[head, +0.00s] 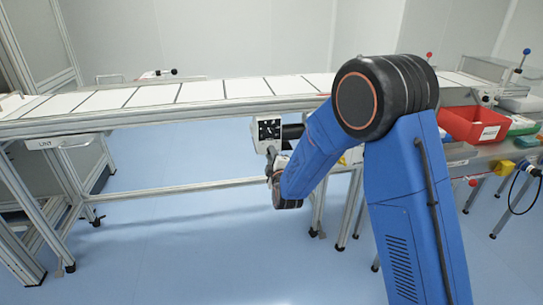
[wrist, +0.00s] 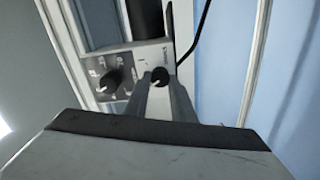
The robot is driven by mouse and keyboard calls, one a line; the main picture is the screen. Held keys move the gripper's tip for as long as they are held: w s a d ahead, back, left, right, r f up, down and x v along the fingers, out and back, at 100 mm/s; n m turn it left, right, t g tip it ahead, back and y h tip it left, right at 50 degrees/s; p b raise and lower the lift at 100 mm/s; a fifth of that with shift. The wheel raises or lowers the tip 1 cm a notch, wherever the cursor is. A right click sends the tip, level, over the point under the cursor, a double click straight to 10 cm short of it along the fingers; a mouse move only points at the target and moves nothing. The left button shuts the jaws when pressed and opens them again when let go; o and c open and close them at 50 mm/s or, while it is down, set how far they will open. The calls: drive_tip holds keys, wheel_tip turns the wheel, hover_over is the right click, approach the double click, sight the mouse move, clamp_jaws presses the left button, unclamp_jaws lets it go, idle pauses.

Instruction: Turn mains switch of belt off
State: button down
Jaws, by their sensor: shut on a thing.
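A light grey control box (head: 268,128) hangs under the conveyor belt in the head view. The wrist view shows its panel (wrist: 122,62) close up, tilted. A larger black dial knob (wrist: 110,81) with marks around it sits on the left. A small dark rotary switch (wrist: 159,76) with a white pointer line sits on the right, beside a label too small to read. My gripper (wrist: 160,84) has one finger on each side of this small switch and is shut on it. In the head view my gripper (head: 274,166) is at the box's lower edge, partly hidden by my arm.
The white-segmented conveyor belt (head: 200,92) runs above the box on a metal frame. A black cable (wrist: 197,35) passes right of the panel. A red bin (head: 472,124) stands on a table at the right. The blue floor below is mostly clear.

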drive_tip(key=shift+f+n, duration=0.1)
drive_tip(key=shift+n, duration=1.4)
drive_tip(key=c, duration=1.5)
unclamp_jaws()
drive_tip(key=shift+s, duration=0.1)
drive_tip(key=v, duration=1.7)
drive_tip(key=shift+s, duration=0.15)
